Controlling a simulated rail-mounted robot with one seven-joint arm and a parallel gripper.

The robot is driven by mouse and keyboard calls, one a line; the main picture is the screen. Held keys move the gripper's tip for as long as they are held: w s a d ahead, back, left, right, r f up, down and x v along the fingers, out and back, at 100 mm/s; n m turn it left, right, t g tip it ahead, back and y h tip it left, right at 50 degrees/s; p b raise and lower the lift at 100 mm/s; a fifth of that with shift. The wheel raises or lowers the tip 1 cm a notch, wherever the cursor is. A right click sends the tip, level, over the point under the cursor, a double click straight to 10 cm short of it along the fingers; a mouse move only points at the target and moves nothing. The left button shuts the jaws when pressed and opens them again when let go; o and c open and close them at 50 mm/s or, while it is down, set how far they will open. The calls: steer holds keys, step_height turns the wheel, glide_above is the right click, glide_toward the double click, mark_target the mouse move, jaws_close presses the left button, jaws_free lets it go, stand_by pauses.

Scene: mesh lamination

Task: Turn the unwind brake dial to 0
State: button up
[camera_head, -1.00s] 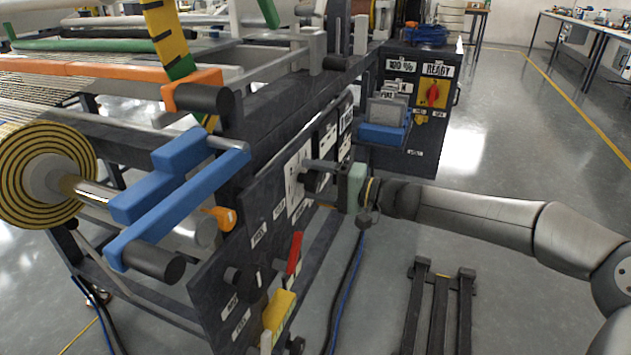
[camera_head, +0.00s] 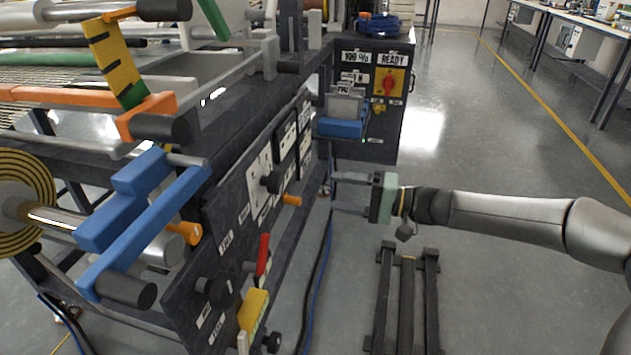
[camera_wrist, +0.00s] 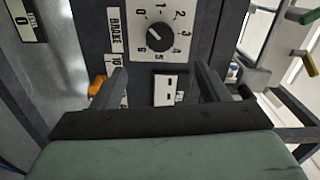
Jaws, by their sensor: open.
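The brake dial (camera_wrist: 160,37) is a black round knob on a white plate with numbers around it, beside a BRAKE label (camera_wrist: 116,30), ahead of my gripper in the wrist view. The white line on the knob seems to point to the upper left, near the 0, but it is too small to be sure. In the head view the dial (camera_head: 272,183) sits on the dark side panel. My gripper (camera_head: 335,192) is open and empty, its two fingers pointing at the panel with a gap between. In the wrist view the fingertips (camera_wrist: 162,73) are apart below the dial.
An orange knob (camera_head: 291,199), a red lever (camera_head: 263,254) and a yellow block (camera_head: 253,312) stick out of the panel. A blue tray (camera_head: 340,128) juts out behind the gripper. The floor to the right of the panel is open around a dark floor frame (camera_head: 405,300).

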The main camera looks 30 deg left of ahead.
steer(key=shift+v, duration=1.45)
